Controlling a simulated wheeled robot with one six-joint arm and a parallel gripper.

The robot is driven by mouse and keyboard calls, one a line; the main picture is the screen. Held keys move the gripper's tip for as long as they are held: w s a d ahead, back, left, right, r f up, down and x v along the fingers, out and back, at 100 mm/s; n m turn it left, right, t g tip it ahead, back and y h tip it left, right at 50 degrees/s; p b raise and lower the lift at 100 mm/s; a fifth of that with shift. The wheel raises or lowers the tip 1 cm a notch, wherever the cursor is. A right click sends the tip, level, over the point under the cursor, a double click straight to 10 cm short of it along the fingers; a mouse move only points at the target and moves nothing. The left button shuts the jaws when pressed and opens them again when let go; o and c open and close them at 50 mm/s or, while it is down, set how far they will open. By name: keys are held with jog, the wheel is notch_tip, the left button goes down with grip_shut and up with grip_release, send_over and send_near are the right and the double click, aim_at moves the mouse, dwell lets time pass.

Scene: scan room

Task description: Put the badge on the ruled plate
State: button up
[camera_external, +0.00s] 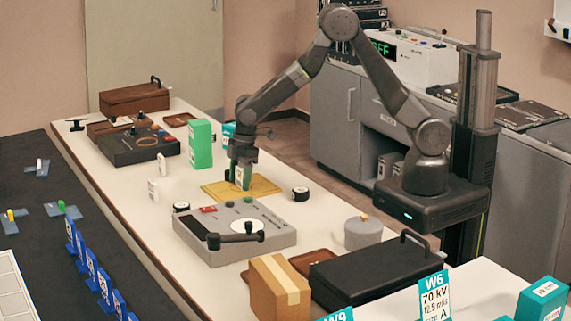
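The ruled plate (213,190) is a flat yellow board with faint lines, lying on the long white table. My gripper (243,170) points down over the plate's middle. A small white and green badge (239,177) is between its fingers, upright, with its lower end at or just above the plate. I cannot tell whether the badge touches the plate. The fingers partly cover the badge.
A grey device with a crank (235,240) stands in front of the plate. A green box (200,144) stands behind it.

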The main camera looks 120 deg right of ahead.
jog(key=shift+r, duration=0.1)
notch_tip(320, 180, up, 12)
jog(key=s, duration=0.1)
jog(key=shift+s+b, duration=0.3)
jog(key=shift+s, duration=0.1)
